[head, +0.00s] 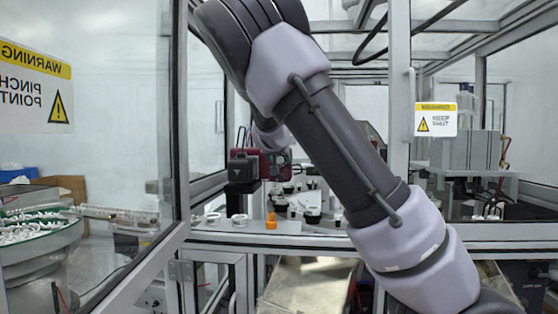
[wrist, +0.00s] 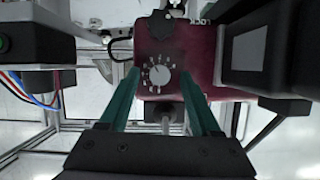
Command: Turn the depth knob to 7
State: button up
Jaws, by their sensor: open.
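In the wrist view, the depth knob (wrist: 158,76) is a small pale round dial on the face of a dark red unit (wrist: 180,45). White marks ring it, too small to read, so I cannot tell its setting. My gripper (wrist: 159,82) has two green fingers, spread apart on the left and right of the knob. The jaws are open and hold nothing. I cannot tell whether the fingertips touch the unit's face. In the head view the dark red unit (head: 277,164) shows beyond my arm; the knob and my fingers cannot be made out there.
A black-framed screen (wrist: 250,47) stands right of the knob, and a black box with coloured wires is at left. In the head view, an orange part (head: 271,221) and white rings (head: 212,218) sit on the bench. Glass panels and metal posts (head: 399,110) frame the cell.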

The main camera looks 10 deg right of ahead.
jog(key=shift+w, duration=0.1)
grip_shut()
jog(key=shift+d, duration=0.1)
jog(key=shift+d+m+t+y, duration=0.2)
jog(key=shift+m+y, duration=0.25)
jog(key=shift+m, duration=0.35)
jog(key=shift+d+m+t+y, duration=0.1)
jog(key=shift+m+t+y, duration=0.1)
jog(key=shift+m+y, duration=0.45)
jog(key=shift+a+m, duration=0.1)
jog(key=shift+m, duration=0.35)
jog(key=shift+f, duration=0.1)
